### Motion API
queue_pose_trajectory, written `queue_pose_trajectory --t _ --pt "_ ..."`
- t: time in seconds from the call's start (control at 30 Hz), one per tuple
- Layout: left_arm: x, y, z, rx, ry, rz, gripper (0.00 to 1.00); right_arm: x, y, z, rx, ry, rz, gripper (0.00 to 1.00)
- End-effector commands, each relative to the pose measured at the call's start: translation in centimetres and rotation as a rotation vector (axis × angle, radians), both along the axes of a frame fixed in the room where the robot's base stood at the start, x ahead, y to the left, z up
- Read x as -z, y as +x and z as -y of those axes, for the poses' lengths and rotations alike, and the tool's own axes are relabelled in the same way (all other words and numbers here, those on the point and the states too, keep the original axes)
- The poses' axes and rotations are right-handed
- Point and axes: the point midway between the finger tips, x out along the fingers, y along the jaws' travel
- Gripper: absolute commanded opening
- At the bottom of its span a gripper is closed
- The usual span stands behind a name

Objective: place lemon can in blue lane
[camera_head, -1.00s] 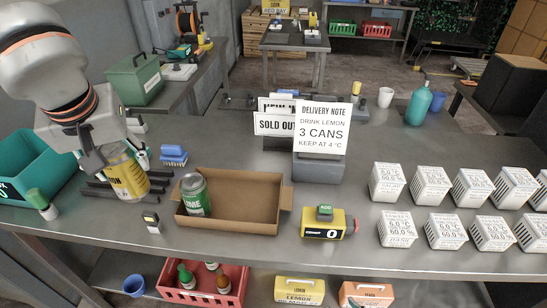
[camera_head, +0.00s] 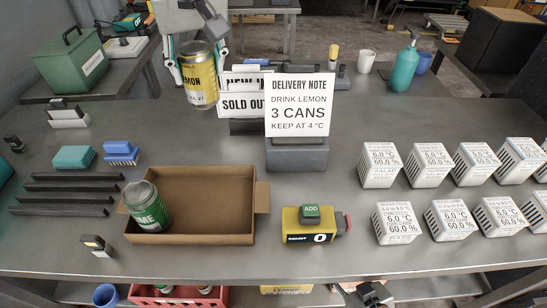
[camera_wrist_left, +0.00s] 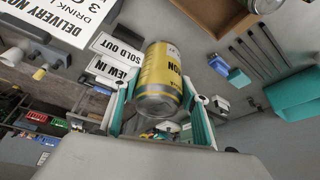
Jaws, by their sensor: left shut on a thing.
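The yellow lemon can (camera_head: 200,78) is held upright, slightly tilted, by my left gripper (camera_head: 198,70). Its teal-lined fingers are shut around the can's sides. The can hangs above the counter's back edge, left of the signs. In the left wrist view, the lemon can (camera_wrist_left: 160,80) sits between the fingers of the left gripper (camera_wrist_left: 158,105). Black rails (camera_head: 65,188) lie in parallel on the counter at left, with empty strips between them. A blue block (camera_head: 121,152) and a teal block (camera_head: 75,157) stand behind them. I see no clearly blue-coloured lane. My right gripper is not in view.
A cardboard tray (camera_head: 205,239) holds a green lime can (camera_head: 147,207) leaning at its left. A yellow counter with an ADD button (camera_head: 310,222) reads 0. The delivery note (camera_head: 299,105) stands mid-counter. Several white cubes (camera_head: 425,165) fill the right side. A small tag holder (camera_head: 96,245) stands at front left.

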Motion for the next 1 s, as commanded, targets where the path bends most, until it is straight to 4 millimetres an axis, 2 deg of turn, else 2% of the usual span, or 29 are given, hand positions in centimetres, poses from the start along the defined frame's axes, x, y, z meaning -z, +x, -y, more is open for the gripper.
queue_pose_trajectory --t 0.1,0.23,0.73,0.9,1.0 --pt "-0.9 0.4 1.4 -0.006 -0.003 -0.001 0.13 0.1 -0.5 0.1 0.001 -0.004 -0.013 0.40" --pt "0.0 0.6 1.8 -0.008 -0.003 -0.005 0.13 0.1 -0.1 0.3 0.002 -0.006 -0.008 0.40" --pt "11.5 0.5 1.8 -0.008 -0.004 -0.007 0.13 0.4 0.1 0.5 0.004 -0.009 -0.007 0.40" --pt "14.0 0.6 1.8 -0.008 -0.005 -0.003 0.13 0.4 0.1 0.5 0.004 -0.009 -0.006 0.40" --pt "14.5 0.7 1.8 -0.008 -0.005 -0.001 0.13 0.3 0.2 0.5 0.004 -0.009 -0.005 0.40"
